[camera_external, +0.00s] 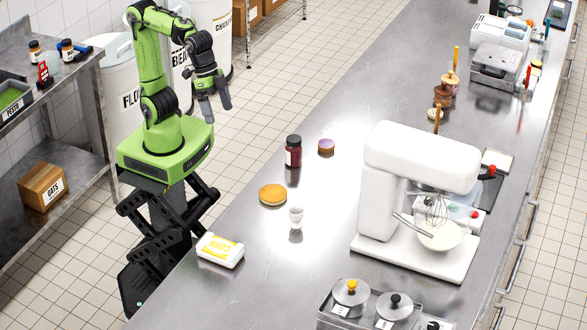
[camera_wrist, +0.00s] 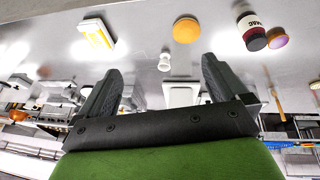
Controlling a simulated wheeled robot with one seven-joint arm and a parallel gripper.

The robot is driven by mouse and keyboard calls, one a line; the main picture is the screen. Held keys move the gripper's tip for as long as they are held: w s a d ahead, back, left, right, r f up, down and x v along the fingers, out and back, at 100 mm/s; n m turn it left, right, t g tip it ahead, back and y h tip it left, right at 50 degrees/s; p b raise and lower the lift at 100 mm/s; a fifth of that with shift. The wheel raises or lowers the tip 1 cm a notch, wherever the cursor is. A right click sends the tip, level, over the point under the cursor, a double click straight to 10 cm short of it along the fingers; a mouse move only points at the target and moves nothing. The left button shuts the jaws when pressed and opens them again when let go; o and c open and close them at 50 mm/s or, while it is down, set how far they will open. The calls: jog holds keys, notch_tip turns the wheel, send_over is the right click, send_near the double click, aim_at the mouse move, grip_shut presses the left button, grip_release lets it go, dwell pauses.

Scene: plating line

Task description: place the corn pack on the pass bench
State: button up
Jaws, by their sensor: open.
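The corn pack (camera_external: 220,250), white with yellow lettering, lies on the steel bench (camera_external: 300,115) at its near left edge. In the wrist view the corn pack (camera_wrist: 97,37) is at the upper left. My gripper (camera_external: 219,108) is raised beside the bench's left edge, well apart from the pack. In the wrist view my gripper (camera_wrist: 158,85) is open, with nothing between its fingers. No label shows whether this bench is the pass bench.
On the bench near the pack are an orange disc (camera_external: 272,194), a small white cup (camera_external: 296,216), a dark jar (camera_external: 293,152) and a purple-topped pot (camera_external: 326,147). A white stand mixer (camera_external: 415,200) stands to the right. A steel shelf (camera_external: 45,100) is at left.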

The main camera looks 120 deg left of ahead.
jog(key=s+a+f, duration=0.2)
jog(key=s+a, duration=0.1)
jog(key=s, duration=0.2)
jog(key=s+a+f+t+y, duration=0.1)
jog(key=s+a, duration=0.2)
jog(key=s, duration=0.3)
jog(key=shift+s+f+m+y, duration=0.2)
jog(key=shift+f+m+y, duration=0.1)
jog(key=shift+f+m, duration=0.1)
jog(key=shift+a, duration=0.1)
